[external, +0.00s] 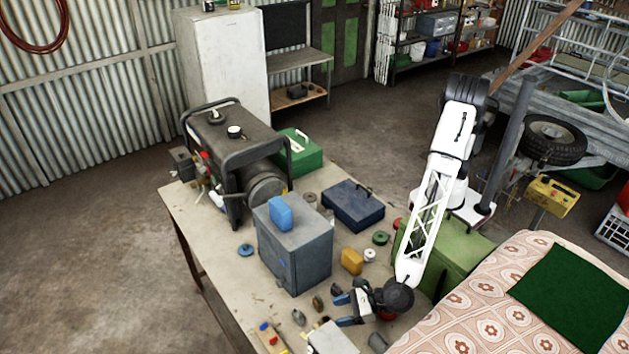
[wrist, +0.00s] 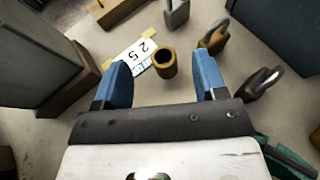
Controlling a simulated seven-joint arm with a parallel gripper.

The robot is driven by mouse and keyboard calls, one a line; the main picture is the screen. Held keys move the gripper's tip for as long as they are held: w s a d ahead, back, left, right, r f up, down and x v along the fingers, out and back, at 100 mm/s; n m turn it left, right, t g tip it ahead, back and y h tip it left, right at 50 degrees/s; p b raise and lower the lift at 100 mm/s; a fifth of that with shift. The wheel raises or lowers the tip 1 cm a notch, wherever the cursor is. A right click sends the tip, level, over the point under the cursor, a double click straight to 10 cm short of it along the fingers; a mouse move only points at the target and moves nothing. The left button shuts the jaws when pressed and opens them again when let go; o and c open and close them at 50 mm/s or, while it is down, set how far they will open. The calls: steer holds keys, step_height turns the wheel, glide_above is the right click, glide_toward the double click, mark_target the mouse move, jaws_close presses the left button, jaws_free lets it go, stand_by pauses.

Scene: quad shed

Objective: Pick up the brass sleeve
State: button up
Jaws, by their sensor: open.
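The brass sleeve (wrist: 166,64) is a short, hollow, brown-gold cylinder standing upright on the table in the wrist view. It sits ahead of my gripper (wrist: 162,78), centred between the two blue fingers with clear space on both sides. My gripper is open and empty, and neither finger appears to touch the sleeve. In the external view my gripper (external: 338,311) is low over the near part of the table. I cannot make out the sleeve with certainty there.
A card marked 25 (wrist: 138,58) lies left of the sleeve. Padlocks stand close by: one beyond (wrist: 176,13), one right of the sleeve (wrist: 214,38), one near the right finger (wrist: 262,83). A brown block (wrist: 72,82) is at left. A grey cabinet (external: 294,245) stands behind the gripper.

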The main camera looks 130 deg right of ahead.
mark_target(326, 319)
steer(key=shift+f, duration=0.95)
steer(key=shift+f, duration=0.15)
steer(key=shift+f, duration=0.3)
steer(key=shift+w+d+f, duration=0.1)
steer(key=shift+f, duration=0.15)
steer(key=shift+x, duration=2.35)
steer(key=shift+r, duration=0.1)
steer(key=c, duration=1.1)
steer(key=shift+o, duration=0.2)
steer(key=shift+r, duration=0.15)
